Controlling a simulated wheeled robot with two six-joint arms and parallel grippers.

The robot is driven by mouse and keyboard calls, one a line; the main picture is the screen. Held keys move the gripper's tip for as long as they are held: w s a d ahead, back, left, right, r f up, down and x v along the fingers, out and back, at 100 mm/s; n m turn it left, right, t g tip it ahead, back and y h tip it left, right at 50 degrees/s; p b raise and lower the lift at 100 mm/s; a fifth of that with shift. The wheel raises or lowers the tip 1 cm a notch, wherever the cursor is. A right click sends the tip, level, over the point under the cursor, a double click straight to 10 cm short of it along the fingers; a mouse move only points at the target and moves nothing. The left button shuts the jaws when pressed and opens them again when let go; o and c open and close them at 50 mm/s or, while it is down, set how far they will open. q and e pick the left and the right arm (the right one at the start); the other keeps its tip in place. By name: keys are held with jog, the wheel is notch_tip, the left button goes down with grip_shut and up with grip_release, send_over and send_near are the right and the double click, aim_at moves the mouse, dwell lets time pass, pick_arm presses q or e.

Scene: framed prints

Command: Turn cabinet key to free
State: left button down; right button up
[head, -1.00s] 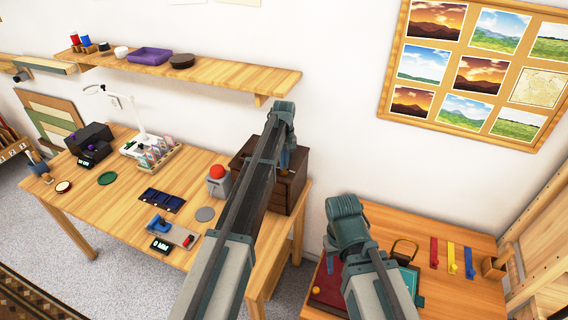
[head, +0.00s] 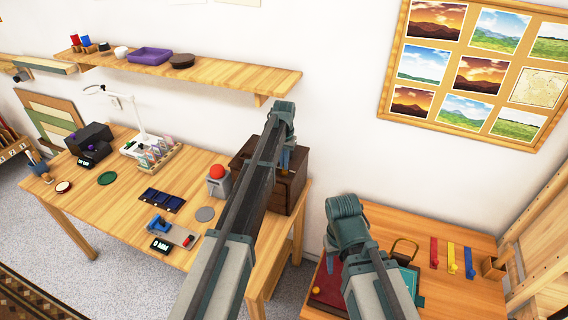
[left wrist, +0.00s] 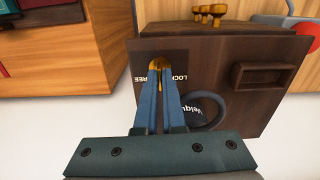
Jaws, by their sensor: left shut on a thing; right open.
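The cabinet is a dark brown wooden box with drawers (head: 290,192), at the right end of the long table. It fills much of the left wrist view (left wrist: 225,62). A brass key (left wrist: 156,68) sits at a dark plate lettered LOCK and FREE on its face. My left gripper (left wrist: 159,82) is shut on the key, its blue fingers partly covering the lettering. Which word the key points to cannot be told. In the head view my left arm hides the key.
A grey box with a red dome (head: 217,174) stands just left of the cabinet. A round dark ring with lettering (left wrist: 207,106) is close beside my left fingers. The right-hand table holds a red panel (head: 327,285) and coloured strips (head: 452,256).

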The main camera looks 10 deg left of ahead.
pick_arm(q)
jog(key=m, duration=0.4)
jog(key=shift+m, duration=2.8)
jog(key=c, duration=1)
grip_release()
